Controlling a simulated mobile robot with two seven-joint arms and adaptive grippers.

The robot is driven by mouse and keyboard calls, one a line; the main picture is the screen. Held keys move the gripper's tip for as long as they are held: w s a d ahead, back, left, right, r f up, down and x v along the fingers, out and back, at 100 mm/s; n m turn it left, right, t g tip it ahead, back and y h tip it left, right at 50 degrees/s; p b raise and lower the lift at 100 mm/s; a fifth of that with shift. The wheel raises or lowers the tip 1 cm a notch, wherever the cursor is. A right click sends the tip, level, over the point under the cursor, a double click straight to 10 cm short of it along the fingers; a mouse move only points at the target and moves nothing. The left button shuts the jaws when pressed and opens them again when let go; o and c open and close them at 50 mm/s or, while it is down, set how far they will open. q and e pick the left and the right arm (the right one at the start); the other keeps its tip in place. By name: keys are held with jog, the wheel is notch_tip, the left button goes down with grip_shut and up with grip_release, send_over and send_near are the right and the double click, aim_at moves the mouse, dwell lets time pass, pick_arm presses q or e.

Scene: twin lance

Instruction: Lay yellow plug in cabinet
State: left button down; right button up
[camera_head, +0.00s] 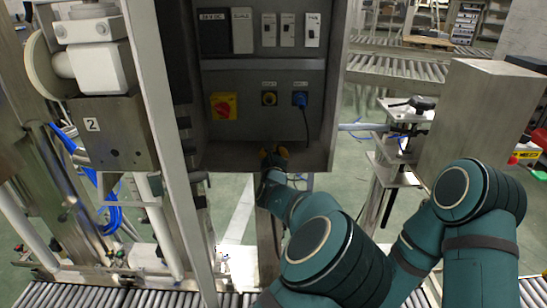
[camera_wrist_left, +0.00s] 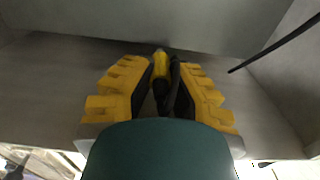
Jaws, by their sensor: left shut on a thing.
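The grey cabinet (camera_head: 255,158) stands open in the head view, with its bare floor at the bottom of the opening. My left gripper (camera_head: 273,153) is just at the front of that floor. In the left wrist view my left gripper (camera_wrist_left: 163,85) has its two yellow-edged fingers shut on the yellow plug (camera_wrist_left: 160,63). The plug points toward the cabinet's back wall, with its dark rear part between the fingers. Whether it touches the floor, I cannot tell. The plug is too small to make out in the head view. My right gripper is not in view.
On the cabinet's back panel are a red-and-yellow switch (camera_head: 223,106), a yellow-ringed socket (camera_head: 269,98) and a blue plug (camera_head: 300,99) with a hanging black cable (camera_head: 307,125). The cable also shows in the wrist view (camera_wrist_left: 270,47). The cabinet's side walls bound the opening.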

pick_arm(q)
jog(key=shift+w, duration=0.15)
jog(key=c, duration=1)
grip_release()
jog(key=s, duration=1.2)
